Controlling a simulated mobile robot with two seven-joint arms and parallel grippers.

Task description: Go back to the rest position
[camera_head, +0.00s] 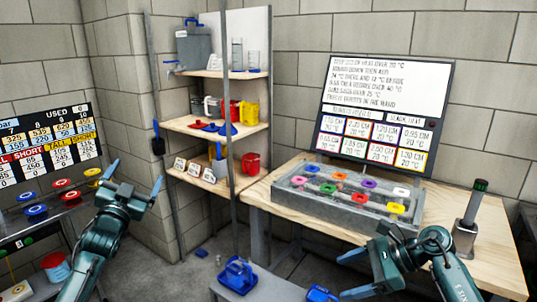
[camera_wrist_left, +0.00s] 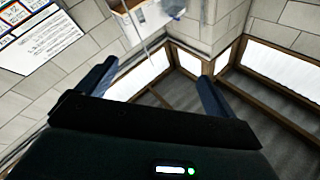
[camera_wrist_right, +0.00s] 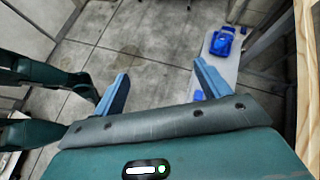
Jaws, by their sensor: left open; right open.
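My left gripper (camera_head: 134,178) is raised at the left of the head view, in front of the block wall, with its blue fingers spread and nothing between them. In the left wrist view its fingers (camera_wrist_left: 152,85) are wide apart against walls and bright panels. My right gripper (camera_head: 347,275) is at the lower right of the head view, in front of the wooden table's near edge. Its fingers (camera_wrist_right: 158,90) are apart and empty in the right wrist view, above the grey floor. Neither gripper touches any object.
The wooden table (camera_head: 460,235) bears a grey tray (camera_head: 320,202) of coloured filters and a signal post (camera_head: 467,220). Shelves (camera_head: 215,127) with jugs and bins stand mid-view. A blue item (camera_head: 237,272) sits on a low grey platform.

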